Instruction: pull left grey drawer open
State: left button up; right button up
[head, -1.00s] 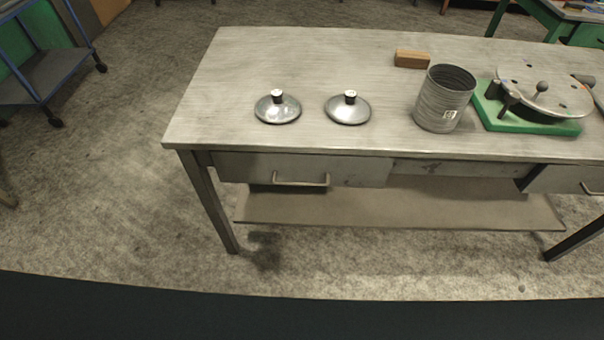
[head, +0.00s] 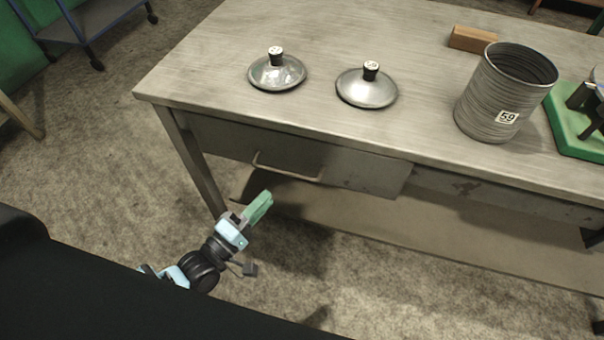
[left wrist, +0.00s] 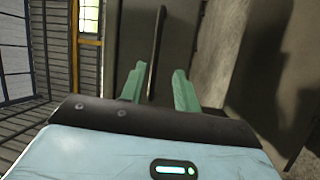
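The left grey drawer (head: 365,172) is closed under the tabletop, flush with the table's front. Its thin metal bar handle (head: 288,173) runs along its front. My left gripper (head: 260,205) is in front of and a little below the handle in the head view, apart from it. In the left wrist view its two green fingers (left wrist: 160,70) are spread with nothing between their tips. A dark upright bar, which looks like the handle (left wrist: 157,40), shows beyond the gap between the fingers. My right gripper is not in view.
The table (head: 205,70) bears two metal lids (head: 278,75) (head: 366,92), a ribbed grey can (head: 500,95) marked 59, a wooden block (head: 472,39) and a green-based device (head: 570,125). A lower shelf (head: 400,230) lies below the drawer.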

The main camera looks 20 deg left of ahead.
aim_at(284, 172)
pick_arm(q)
jog(key=shift+n, duration=0.4)
jog(key=x, duration=0.9)
jog(key=shift+w+a+r, duration=0.1)
jog(key=shift+a+r, duration=0.25)
jog(key=shift+c, duration=0.3)
grip_shut()
